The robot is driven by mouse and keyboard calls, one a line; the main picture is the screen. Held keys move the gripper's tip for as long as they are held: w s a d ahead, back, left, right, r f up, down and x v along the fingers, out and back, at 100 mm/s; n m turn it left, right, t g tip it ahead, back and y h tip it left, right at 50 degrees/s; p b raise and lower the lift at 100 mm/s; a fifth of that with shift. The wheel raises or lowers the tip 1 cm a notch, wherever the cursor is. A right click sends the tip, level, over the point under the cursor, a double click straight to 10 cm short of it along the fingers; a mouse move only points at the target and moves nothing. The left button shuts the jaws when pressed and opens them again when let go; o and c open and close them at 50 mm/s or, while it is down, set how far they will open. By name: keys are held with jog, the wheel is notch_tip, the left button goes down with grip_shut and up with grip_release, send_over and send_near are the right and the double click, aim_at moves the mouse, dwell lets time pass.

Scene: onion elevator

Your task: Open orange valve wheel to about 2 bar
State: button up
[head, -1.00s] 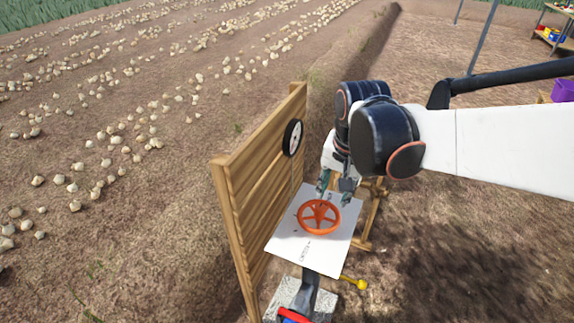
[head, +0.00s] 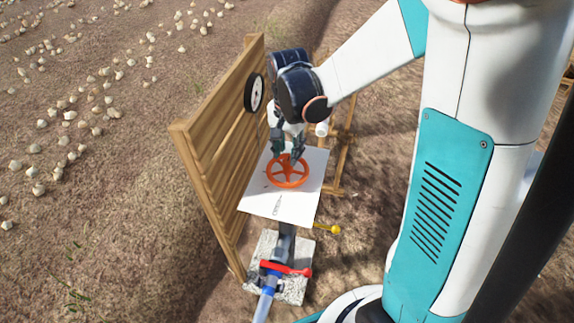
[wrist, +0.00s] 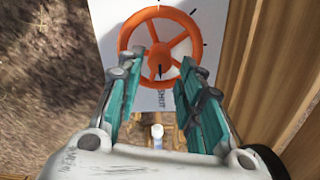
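The orange valve wheel (head: 287,170) lies over a white plate (head: 297,206) with dark tick marks and lettering. It also shows in the wrist view (wrist: 160,46), with the word "SHUT" printed below it on the plate. My gripper (head: 289,158) is just above the far edge of the wheel in the head view. In the wrist view its two teal fingers (wrist: 162,72) are spread apart with nothing between them, and their tips reach near the wheel's lower rim. I cannot tell whether they touch it. A round gauge (head: 254,92) hangs on the wooden board; its reading is too small to tell.
The slatted wooden board (head: 213,140) stands close to the left of the plate. Below the plate are a yellow-knobbed lever (head: 332,229), a red handle (head: 286,268) and a blue pipe (head: 266,295) over a concrete block. Onions lie on the soil at left.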

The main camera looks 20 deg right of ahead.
aim_at(288, 160)
notch_tip(288, 160, down, 6)
jog(key=shift+f+b, duration=0.1)
jog(key=shift+b, duration=0.75)
jog(key=c, duration=0.8)
